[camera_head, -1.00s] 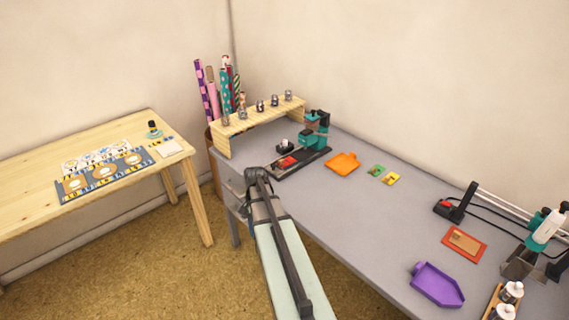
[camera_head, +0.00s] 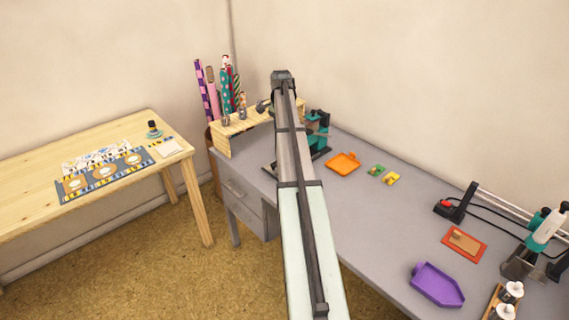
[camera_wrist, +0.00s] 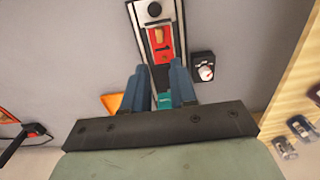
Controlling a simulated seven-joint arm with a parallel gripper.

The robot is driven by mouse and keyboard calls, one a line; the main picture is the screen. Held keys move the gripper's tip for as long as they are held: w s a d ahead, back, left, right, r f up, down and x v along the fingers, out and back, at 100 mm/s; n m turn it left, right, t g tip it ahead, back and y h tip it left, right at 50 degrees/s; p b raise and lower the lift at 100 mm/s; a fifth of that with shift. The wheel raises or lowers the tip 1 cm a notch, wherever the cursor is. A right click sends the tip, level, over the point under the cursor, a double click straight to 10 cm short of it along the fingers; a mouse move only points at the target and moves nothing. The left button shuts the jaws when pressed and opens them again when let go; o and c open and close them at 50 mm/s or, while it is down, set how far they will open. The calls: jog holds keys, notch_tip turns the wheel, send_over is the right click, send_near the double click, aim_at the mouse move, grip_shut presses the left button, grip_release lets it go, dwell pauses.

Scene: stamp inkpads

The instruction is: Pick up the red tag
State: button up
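The red tag (camera_wrist: 162,42) lies on the black base of the stamping press (camera_wrist: 148,12) in the wrist view, with a lighter piece or mark on it. In the head view my arm hides it. My gripper (camera_wrist: 157,68) is open, its two fingers spread apart with nothing seen held between them. In the wrist view the tag shows just beyond the fingertips, roughly in line with the gap. How far the fingers are above it is hard to tell. In the head view my gripper is up by the press, mostly hidden behind my arm.
A black box with a white knob (camera_wrist: 204,70) sits beside the press base. The wooden shelf (camera_head: 225,142) with small stamps stands close by. An orange tray (camera_head: 343,163) and green and yellow tags (camera_head: 384,175) lie right of the press. A purple tray (camera_head: 437,285) is nearer.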

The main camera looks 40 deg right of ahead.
notch_tip(320, 180, down, 13)
jog(key=shift+d+f, duration=0.15)
jog(key=shift+f, duration=0.05)
grip_shut()
dwell(0.7)
